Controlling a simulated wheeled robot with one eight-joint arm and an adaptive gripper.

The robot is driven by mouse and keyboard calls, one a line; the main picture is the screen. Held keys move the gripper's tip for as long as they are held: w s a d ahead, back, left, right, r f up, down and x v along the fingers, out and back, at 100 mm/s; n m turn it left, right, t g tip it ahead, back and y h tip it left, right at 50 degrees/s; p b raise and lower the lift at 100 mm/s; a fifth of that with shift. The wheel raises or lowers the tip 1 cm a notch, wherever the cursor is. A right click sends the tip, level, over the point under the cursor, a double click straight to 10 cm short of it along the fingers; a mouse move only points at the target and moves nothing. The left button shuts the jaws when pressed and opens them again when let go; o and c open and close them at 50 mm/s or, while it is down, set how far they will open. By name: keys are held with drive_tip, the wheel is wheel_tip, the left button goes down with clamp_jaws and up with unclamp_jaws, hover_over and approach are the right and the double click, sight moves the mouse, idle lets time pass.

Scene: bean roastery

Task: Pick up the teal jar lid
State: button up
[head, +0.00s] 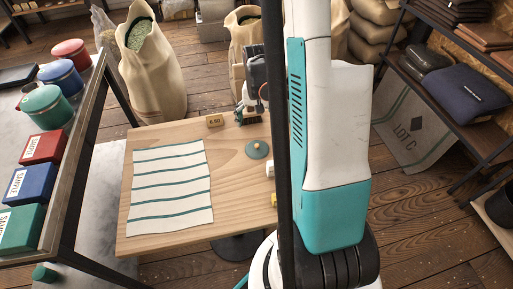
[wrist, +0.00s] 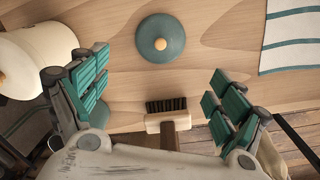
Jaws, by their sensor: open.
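The teal jar lid (head: 257,152) is a round disc with a small wooden knob, lying flat on the wooden table (head: 230,222). In the wrist view the lid (wrist: 148,48) is at the top centre, beyond my fingertips and apart from them. My gripper (wrist: 160,88) is open and empty, its green-padded fingers spread wide to either side. In the head view my gripper (head: 246,116) is at the table's far edge, behind the lid, partly hidden by my arm.
A brush (wrist: 167,122) with dark bristles lies between my fingers at the table's edge. A sack (head: 152,70) stands beyond the table. Small objects at the right edge are partly hidden.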

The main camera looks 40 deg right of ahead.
drive_tip(key=b, duration=0.2)
hover_over(257, 145)
wheel_tip(257, 145, down, 7)
drive_tip(key=shift+w+d+f, duration=0.1)
drive_tip(key=shift+f, duration=0.05)
wheel_tip(257, 145, down, 5)
drive_tip(key=b, duration=0.3)
drive_tip(key=shift+f, duration=0.15)
drive_tip(key=c, duration=1.4)
drive_tip(key=shift+c, duration=0.2)
